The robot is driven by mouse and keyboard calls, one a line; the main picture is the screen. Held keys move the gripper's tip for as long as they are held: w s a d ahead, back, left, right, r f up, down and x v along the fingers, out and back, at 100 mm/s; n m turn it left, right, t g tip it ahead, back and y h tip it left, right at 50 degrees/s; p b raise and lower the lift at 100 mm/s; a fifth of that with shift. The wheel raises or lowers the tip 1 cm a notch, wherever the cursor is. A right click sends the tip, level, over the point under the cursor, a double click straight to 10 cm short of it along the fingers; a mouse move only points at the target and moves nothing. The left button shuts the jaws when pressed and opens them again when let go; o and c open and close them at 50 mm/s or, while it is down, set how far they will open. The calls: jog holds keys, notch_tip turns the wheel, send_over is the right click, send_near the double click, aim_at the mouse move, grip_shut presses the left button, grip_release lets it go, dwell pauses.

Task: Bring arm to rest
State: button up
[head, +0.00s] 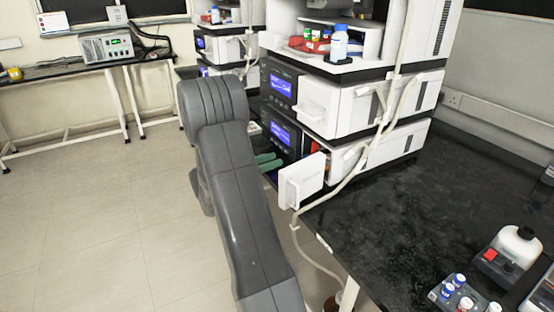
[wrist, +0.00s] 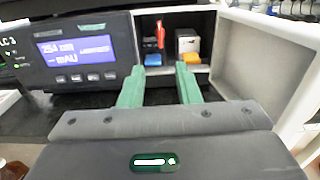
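My gripper (wrist: 160,75) has two green fingers, spread apart with no object visible between them. In the head view my gripper (head: 268,162) shows beside the open door (head: 302,180) of the lower instrument, partly hidden by my grey arm. In the wrist view the fingers point at the open compartment (wrist: 207,20). A red piece (wrist: 161,35), a blue piece (wrist: 153,60) and an orange-yellow piece (wrist: 189,58) are inside, beyond the fingertips. I cannot tell whether the fingertips are inside the compartment opening.
The open door (wrist: 265,60) stands close to the right of the fingers. A lit display (wrist: 77,52) is at the left. A pale tube (head: 340,188) hangs down the instrument stack. The black bench (head: 400,220) carries bottles at the right. The floor (head: 90,210) at the left is clear.

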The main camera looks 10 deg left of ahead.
aim_at(312, 148)
jog(key=shift+d, duration=0.1)
jog(key=x, duration=1.3)
jog(key=shift+w+d, duration=0.25)
jog(key=shift+d, duration=0.05)
